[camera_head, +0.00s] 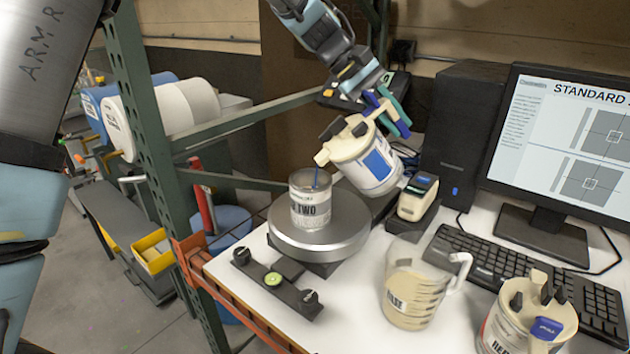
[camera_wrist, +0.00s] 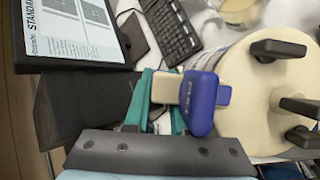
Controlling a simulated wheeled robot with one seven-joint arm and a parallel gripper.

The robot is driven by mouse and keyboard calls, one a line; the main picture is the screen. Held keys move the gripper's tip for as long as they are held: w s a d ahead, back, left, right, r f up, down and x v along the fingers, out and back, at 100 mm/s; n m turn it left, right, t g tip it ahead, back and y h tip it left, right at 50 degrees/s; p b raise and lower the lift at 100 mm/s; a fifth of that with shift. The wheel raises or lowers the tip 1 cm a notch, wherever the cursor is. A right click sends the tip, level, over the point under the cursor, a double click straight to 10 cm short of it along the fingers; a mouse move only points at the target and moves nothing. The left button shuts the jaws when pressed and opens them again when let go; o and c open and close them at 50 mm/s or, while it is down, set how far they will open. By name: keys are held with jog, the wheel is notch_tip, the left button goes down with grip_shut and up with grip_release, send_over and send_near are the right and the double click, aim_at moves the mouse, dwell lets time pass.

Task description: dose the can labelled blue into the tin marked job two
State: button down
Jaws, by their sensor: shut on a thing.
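My gripper (camera_head: 388,108) is shut on the cream can with a blue label patch (camera_head: 378,165), at its handle side by a blue clip (camera_wrist: 203,102). The can is held off the table and tilted left, its spout above the open tin marked TWO (camera_head: 312,212). A thin blue stream runs from the spout into the tin. The tin stands upright on the round metal plate of a scale (camera_head: 345,238). The cream lid (camera_wrist: 265,90) with dark knobs fills the right of the wrist view. The level inside the tin is hard to see.
A clear jug marked BASE (camera_head: 408,300) and a can with a red label (camera_head: 515,325) stand at the front. A small label device (camera_head: 417,200), keyboard (camera_head: 500,265) and monitor (camera_head: 560,140) are to the right. A green rack post (camera_head: 145,120) stands at left.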

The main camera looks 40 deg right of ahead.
jog(key=shift+r, duration=0.1)
jog(key=s+d+f+t+y, duration=0.1)
jog(key=d+f+y, duration=0.1)
jog(key=d+f, duration=0.2)
jog(key=shift+f+n+y, duration=0.4)
jog(key=shift+f, duration=0.2)
jog(key=shift+s+d+f+n+t+y, duration=0.15)
jog(key=shift+s+d+f+t+y, duration=0.1)
jog(key=shift+d+f+y, duration=0.3)
jog(key=shift+s+d+f+n+t+y, duration=0.15)
jog(key=shift+d+f+t+y, duration=0.15)
jog(key=shift+d+f+y, duration=0.25)
jog(key=shift+s+d+f+n+t+y, duration=0.1)
jog(key=shift+s+d+f+t+y, duration=0.25)
jog(key=shift+y, duration=0.35)
jog(key=shift+w+d+f, duration=0.1)
jog(key=shift+w, duration=0.05)
